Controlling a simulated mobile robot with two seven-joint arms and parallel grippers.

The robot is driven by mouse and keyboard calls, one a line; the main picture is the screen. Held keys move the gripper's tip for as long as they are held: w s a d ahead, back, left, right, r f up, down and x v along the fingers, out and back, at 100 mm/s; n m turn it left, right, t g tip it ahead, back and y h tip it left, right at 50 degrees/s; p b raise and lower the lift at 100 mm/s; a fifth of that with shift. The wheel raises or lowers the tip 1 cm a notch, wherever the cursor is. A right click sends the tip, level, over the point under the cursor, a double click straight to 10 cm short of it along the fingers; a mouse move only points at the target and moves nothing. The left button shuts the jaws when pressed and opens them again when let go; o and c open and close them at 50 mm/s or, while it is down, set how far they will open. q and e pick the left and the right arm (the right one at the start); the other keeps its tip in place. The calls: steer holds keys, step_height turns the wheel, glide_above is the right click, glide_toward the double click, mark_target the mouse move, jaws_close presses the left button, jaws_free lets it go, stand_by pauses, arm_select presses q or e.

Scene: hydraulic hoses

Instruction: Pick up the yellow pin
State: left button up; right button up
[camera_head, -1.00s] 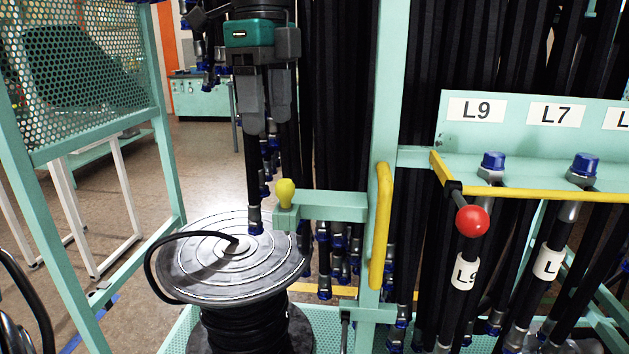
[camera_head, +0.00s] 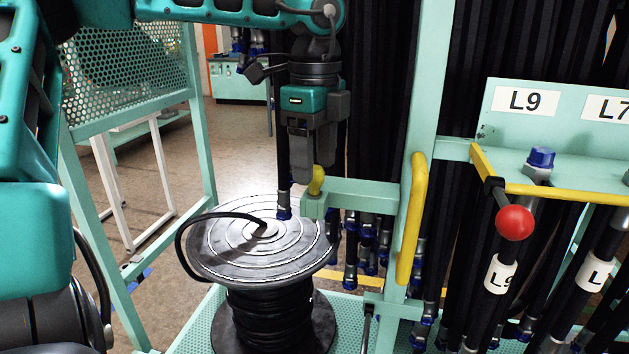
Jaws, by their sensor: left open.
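The yellow pin (camera_head: 317,181) stands upright at the free end of a mint-green bracket (camera_head: 362,194) that juts left from the green post. My left gripper (camera_head: 312,168) comes down from above, pointing downward, with its dark fingers right at the pin's head. It is open. One finger is in front and to the left of the pin and partly covers its upper part. I cannot tell whether the fingers touch the pin. My right gripper is not in view.
A hose reel (camera_head: 263,245) stands just below and left of the bracket. A yellow handle (camera_head: 411,220) is fixed to the post on the right. A red-knobbed lever (camera_head: 515,223) and labelled hoses are further right. Black hoses hang close behind the bracket.

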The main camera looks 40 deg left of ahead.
arm_select(q)
step_height(320, 180, down, 2)
steer(key=shift+f, duration=0.1)
steer(key=c, duration=1.1)
steer(key=shift+c, duration=0.2)
